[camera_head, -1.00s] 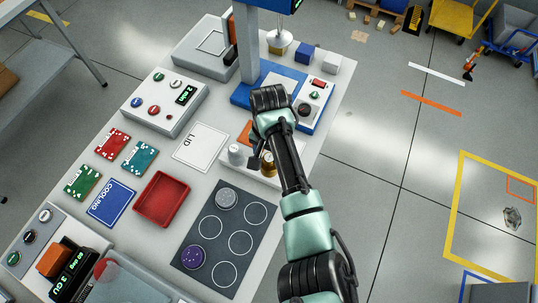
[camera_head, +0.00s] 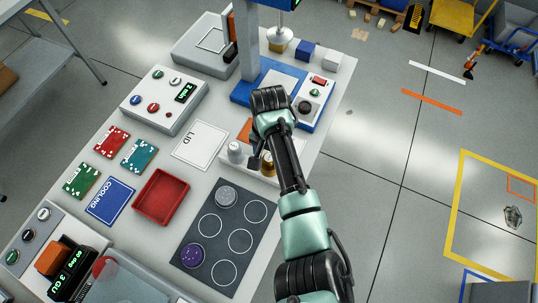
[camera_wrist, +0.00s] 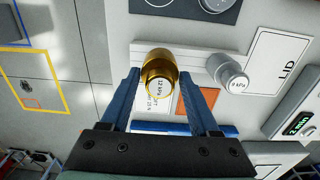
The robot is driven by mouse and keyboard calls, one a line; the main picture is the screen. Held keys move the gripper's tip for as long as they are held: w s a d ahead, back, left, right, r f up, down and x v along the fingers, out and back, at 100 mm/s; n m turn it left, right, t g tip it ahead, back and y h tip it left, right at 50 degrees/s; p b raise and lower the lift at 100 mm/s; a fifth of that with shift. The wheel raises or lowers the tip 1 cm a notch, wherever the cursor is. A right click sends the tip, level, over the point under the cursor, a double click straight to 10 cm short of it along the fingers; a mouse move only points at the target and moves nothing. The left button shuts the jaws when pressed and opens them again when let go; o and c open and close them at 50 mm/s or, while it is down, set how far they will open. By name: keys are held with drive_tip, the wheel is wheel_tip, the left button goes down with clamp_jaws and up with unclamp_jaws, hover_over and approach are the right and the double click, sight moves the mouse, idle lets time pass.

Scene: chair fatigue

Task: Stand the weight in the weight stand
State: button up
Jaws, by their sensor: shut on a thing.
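A gold weight (camera_wrist: 157,68) with a printed pale face sits between the fingertips of my gripper (camera_wrist: 160,80), which is shut on it. In the head view the gold weight (camera_head: 268,169) is partly hidden by my arm. It is over or at the white weight stand (camera_head: 228,160); I cannot tell whether it touches it. In the wrist view the stand (camera_wrist: 196,60) is a pale strip, and a silver weight (camera_wrist: 229,74) stands on it to the right of the gold one. The silver weight (camera_head: 236,152) also shows in the head view.
An orange square (camera_wrist: 203,97) lies beside the stand. The white LID card (camera_head: 201,146), red tray (camera_head: 161,197) and dark ringed mat (camera_head: 221,240) are nearby on the table. The blue-based press (camera_head: 247,93) stands behind. The table's right edge is close.

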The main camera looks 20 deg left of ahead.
drive_tip(key=shift+f+b, duration=0.6)
drive_tip(key=shift+f, duration=0.4)
drive_tip(key=o, duration=1.3)
drive_tip(key=shift+o, duration=0.3)
drive_tip(key=shift+f, duration=0.15)
wheel_tip(320, 180, up, 13)
drive_tip(key=b, duration=0.1)
